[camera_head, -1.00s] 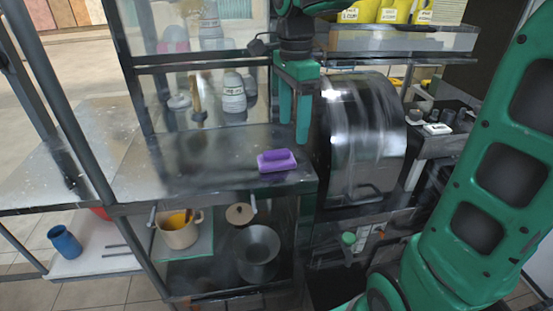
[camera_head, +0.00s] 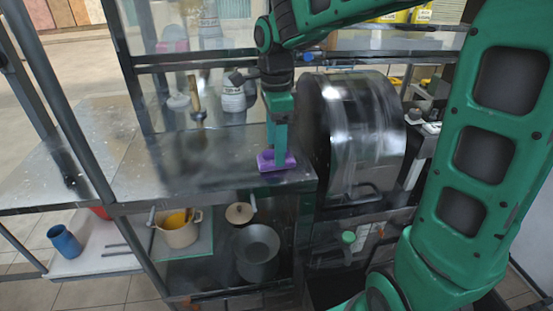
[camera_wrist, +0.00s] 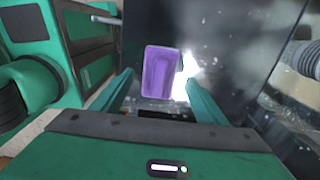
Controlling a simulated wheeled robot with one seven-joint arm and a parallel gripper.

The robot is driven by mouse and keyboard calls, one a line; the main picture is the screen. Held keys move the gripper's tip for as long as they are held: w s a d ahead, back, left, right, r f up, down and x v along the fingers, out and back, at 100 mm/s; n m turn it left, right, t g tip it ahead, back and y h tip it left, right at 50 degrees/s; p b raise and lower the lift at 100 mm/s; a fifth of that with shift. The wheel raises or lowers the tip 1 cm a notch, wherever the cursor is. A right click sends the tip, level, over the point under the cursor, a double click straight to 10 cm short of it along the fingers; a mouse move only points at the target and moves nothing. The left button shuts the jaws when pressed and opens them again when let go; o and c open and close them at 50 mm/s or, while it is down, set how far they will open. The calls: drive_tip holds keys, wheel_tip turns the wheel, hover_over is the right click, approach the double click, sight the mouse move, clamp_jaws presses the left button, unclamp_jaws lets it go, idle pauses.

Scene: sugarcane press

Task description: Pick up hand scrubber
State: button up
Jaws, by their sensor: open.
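The hand scrubber (camera_head: 268,163) is a purple block with a raised handle, lying on the dark metal counter near its front right corner. My gripper (camera_head: 279,158) is directly over it in the head view, pointing down, and its fingers hide part of the handle. In the wrist view the scrubber (camera_wrist: 160,72) lies ahead of and between the two green fingertips (camera_wrist: 158,78), with a gap on each side. The jaws are open and hold nothing. I cannot tell exactly how far the fingertips are above the counter.
A glossy dark drum-shaped machine (camera_head: 352,135) stands just right of the counter (camera_head: 215,165). Jars (camera_head: 232,97) stand behind metal bars at the back. A pot (camera_head: 180,232) and a dark pan (camera_head: 257,250) sit on the shelf below. The counter left of the scrubber is clear.

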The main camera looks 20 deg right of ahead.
drive_tip(key=shift+f, duration=1.45)
drive_tip(key=shift+c, duration=0.3)
drive_tip(key=c, duration=1.1)
drive_tip(key=shift+r, duration=0.1)
drive_tip(key=shift+r, duration=0.4)
drive_tip(key=r, duration=0.3)
drive_tip(key=shift+s+a+r, duration=0.15)
drive_tip(key=shift+a+r, duration=0.15)
drive_tip(key=shift+r, duration=0.05)
drive_tip(key=s+a+r, duration=0.3)
drive_tip(key=a+r, duration=0.3)
drive_tip(key=a, duration=0.4)
drive_tip(key=shift+s+a+r, duration=0.15)
drive_tip(key=shift+a+r, duration=0.05)
drive_tip(key=shift+a, duration=0.05)
